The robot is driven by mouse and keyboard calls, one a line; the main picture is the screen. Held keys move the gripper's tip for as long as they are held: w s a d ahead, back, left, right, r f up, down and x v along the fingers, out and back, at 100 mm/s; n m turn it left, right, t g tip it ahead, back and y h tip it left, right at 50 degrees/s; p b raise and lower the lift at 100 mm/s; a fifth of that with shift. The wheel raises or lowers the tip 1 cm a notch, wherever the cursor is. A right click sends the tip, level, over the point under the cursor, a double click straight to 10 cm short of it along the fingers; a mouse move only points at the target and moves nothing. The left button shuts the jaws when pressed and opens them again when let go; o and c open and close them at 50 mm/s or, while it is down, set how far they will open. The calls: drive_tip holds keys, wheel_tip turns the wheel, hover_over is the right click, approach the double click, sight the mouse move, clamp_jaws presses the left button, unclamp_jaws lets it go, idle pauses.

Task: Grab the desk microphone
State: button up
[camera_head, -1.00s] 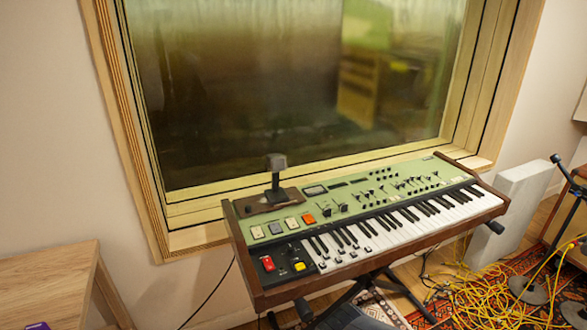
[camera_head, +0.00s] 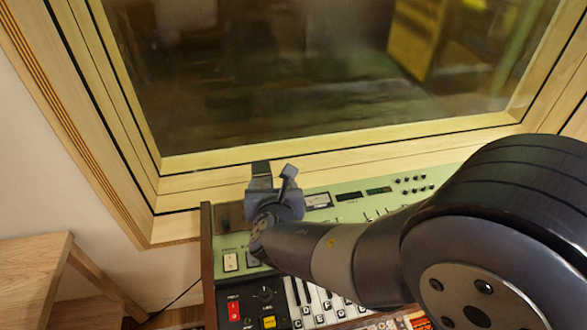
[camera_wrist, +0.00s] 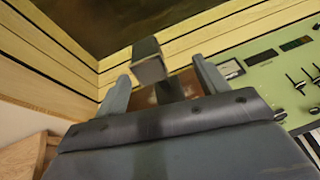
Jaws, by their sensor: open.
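The desk microphone has a dark, boxy head (camera_head: 261,169) on a stem and a brown base (camera_head: 230,216) on the keyboard's left end. In the wrist view its head (camera_wrist: 150,66) lies between the two fingers, with the stem just behind. My gripper (camera_head: 274,183) is open over the microphone, and its body hides much of the stem and base in the head view. In the wrist view the fingers of my gripper (camera_wrist: 161,74) stand to either side of the head, with a gap visible at the right. I cannot tell whether either finger touches it.
The green keyboard (camera_head: 350,201) lies under my arm, which covers most of its keys. A wood-framed window (camera_head: 340,142) rises close behind. A wooden table (camera_head: 30,265) stands at the left.

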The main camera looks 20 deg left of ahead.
sight(260, 164)
drive_tip(key=shift+n+y, duration=0.4)
drive_tip(key=shift+n, duration=0.3)
drive_tip(key=x, duration=0.4)
drive_tip(key=a+r+x, duration=0.1)
drive_tip(key=x, duration=0.1)
drive_tip(key=shift+w+a+f, duration=0.1)
drive_tip(key=shift+a+f, duration=0.05)
drive_tip(key=shift+a, duration=0.05)
drive_tip(key=shift+a+p+x, duration=0.15)
drive_tip(key=shift+p+x, duration=0.25)
drive_tip(key=shift+x, duration=0.9)
drive_tip(key=shift+a+p+x, duration=0.15)
drive_tip(key=shift+p+x, duration=0.25)
drive_tip(key=shift+x, duration=0.85)
drive_tip(key=shift+f, duration=0.15)
drive_tip(key=shift+c, duration=0.2)
drive_tip(key=shift+s, duration=0.25)
clamp_jaws()
